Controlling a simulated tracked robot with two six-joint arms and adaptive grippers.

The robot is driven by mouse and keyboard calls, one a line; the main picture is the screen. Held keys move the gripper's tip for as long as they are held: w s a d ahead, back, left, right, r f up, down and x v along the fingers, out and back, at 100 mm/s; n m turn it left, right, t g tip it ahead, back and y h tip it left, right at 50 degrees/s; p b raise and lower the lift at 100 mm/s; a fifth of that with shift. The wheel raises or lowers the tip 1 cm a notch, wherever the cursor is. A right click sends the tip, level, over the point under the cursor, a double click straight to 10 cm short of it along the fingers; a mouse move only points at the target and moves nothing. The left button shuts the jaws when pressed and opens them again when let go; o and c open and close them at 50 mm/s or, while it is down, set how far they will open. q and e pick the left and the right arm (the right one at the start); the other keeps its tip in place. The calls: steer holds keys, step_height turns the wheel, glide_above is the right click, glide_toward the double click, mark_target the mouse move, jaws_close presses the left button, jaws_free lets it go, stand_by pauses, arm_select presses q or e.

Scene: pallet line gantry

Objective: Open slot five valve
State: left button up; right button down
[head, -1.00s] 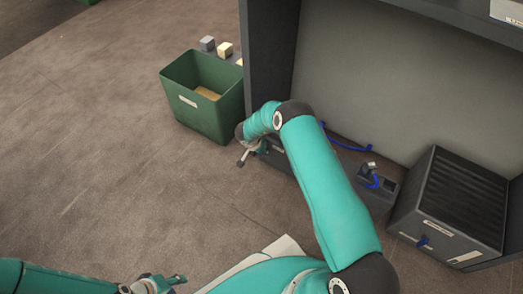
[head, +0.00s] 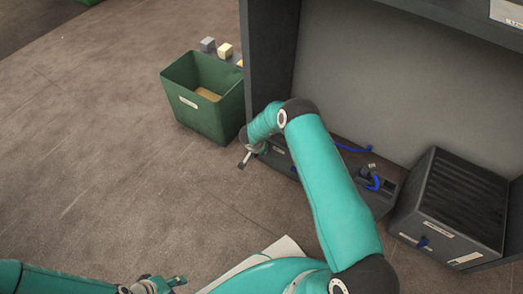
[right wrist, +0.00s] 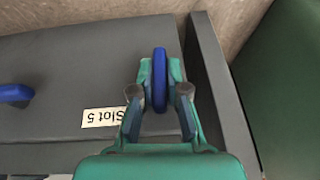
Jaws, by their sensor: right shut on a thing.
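The slot five valve handle (right wrist: 159,80) is a blue lever in the right wrist view, on a dark grey box (right wrist: 90,70) with a white "Slot 5" label (right wrist: 104,117). My right gripper (right wrist: 160,95) is shut on this blue handle, one finger on each side. In the head view my right gripper (head: 247,157) is low at the left end of the grey bench, and my own arm hides most of the handle there. My left gripper (head: 158,286) is at the bottom edge of the head view, partly cut off; its jaws are unclear.
A green bin (head: 205,115) stands left of the bench. Another blue handle (right wrist: 15,94) lies to the left in the right wrist view. A dark slatted box (head: 455,205) stands at the right. The floor at left is clear.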

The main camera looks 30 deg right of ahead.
steer(key=shift+t+y+b, duration=0.3)
steer(key=shift+t+y, duration=0.1)
steer(key=shift+t, duration=0.4)
steer(key=shift+s+f+m+t+y+b, duration=0.15)
steer(key=shift+m+t+y+b, duration=0.3)
steer(key=shift+t+b, duration=0.55)
steer(key=shift+m+t+y, duration=0.25)
steer(key=shift+t, duration=0.95)
steer(key=t, duration=0.2)
steer(key=m+t+y, duration=0.1)
steer(key=t, duration=0.2)
steer(key=shift+s+d+f+m, duration=0.1)
steer(key=shift+s+f+m, duration=0.1)
steer(key=shift+m, duration=0.1)
steer(key=shift+d+m+t+y, duration=0.1)
steer(key=shift+m+t+y, duration=0.2)
steer(key=shift+t, duration=0.85)
steer(key=shift+m+t+y, duration=0.1)
steer(key=shift+m+t, duration=0.3)
steer(key=shift+t, duration=0.75)
steer(key=shift+d, duration=0.1)
steer(key=c, duration=1.2)
jaws_free()
steer(key=shift+w, duration=0.1)
